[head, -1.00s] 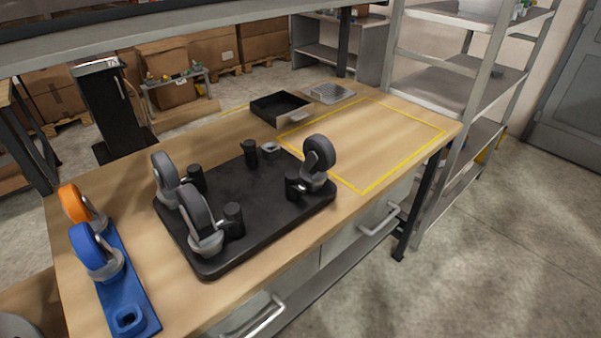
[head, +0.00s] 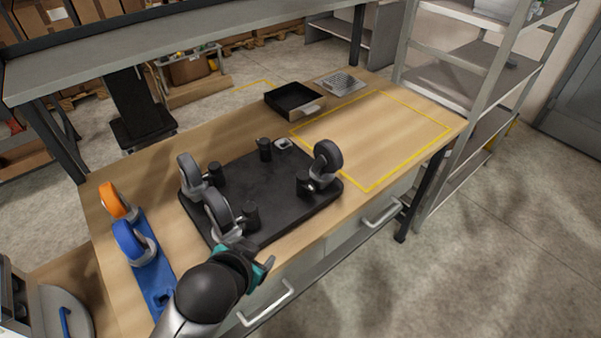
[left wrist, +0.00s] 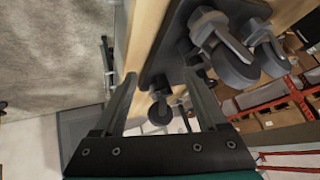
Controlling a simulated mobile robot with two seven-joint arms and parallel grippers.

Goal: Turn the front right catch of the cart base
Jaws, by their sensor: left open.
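The black cart base (head: 272,205) lies on the wooden bench in the head view. Grey casters stand at its back left (head: 190,175), front left (head: 218,212) and front right (head: 326,163); the back right corner has an empty socket (head: 283,145). Each corner has a black upright catch; the front right catch (head: 303,185) stands just left of its caster. My left gripper (head: 258,255) is open and empty by the bench's front edge, near the front left caster and apart from the front right catch. In the left wrist view the open fingers (left wrist: 160,88) point toward the cart base (left wrist: 172,45). My right gripper is out of view.
A blue rack (head: 152,270) with an orange and a blue caster is at the left. A black tray (head: 293,112) and a grey grated plate (head: 340,83) lie at the back. The yellow-outlined area (head: 375,135) is clear. A shelf (head: 180,38) overhangs the back left.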

